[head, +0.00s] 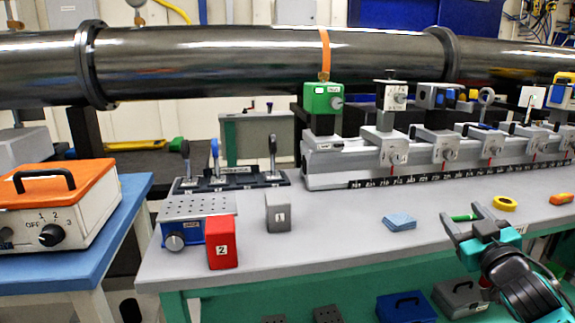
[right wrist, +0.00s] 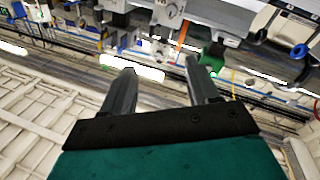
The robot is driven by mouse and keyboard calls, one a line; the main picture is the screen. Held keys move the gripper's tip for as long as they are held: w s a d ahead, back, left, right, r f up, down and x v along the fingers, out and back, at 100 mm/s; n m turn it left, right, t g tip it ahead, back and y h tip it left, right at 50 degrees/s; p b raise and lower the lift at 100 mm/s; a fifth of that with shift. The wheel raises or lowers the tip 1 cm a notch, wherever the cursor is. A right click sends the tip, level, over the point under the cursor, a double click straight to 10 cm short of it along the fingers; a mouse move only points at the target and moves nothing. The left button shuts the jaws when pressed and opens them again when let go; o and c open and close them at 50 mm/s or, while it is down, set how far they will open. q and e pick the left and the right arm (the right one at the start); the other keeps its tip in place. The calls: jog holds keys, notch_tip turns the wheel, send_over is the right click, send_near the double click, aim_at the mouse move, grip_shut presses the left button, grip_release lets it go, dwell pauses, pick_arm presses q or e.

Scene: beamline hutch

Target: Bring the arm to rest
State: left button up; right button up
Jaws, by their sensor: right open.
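My right gripper (head: 467,220) is at the right front of the grey bench in the head view, with its arm coming in from the lower right. Its two fingers are apart and nothing is between them. A green piece behind the fingers lies close to them, and I cannot tell if they touch. In the right wrist view the open fingers (right wrist: 160,80) point toward the rail with its mounts and the dark beam pipe, with empty space between them. My left gripper is not in view.
An optical rail (head: 320,165) with several mounts runs behind. An orange-topped control box (head: 60,205) stands left.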

jog(key=s+a+f+n+g+y, duration=0.1)
jog(key=s+a+f+g, duration=0.15)
jog(key=s+f, duration=0.4)
jog(key=s+a+f+n+g+y, duration=0.1)
jog(key=s+a+f+g, duration=0.15)
jog(key=f, duration=0.75)
jog(key=s+a+f+n+g+y, duration=0.1)
jog(key=s+a+f+g, duration=0.15)
jog(key=s+f, duration=0.5)
jog(key=s+a+f+g, duration=0.25)
jog(key=s+f, duration=0.25)
jog(key=s, duration=0.5)
jog(key=a+m+t, duration=0.2)
jog(key=a+m, duration=0.2)
jog(key=a, duration=0.5)
pick_arm(q)
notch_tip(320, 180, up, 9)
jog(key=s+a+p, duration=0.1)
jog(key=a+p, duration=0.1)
jog(key=p, duration=1.1)
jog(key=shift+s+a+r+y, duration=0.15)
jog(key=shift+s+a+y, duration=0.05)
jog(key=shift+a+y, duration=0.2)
pick_arm(e)
notch_tip(320, 180, up, 10)
jog(key=s+d, duration=0.1)
jog(key=d, duration=0.1)
jog(key=shift+m, duration=0.3)
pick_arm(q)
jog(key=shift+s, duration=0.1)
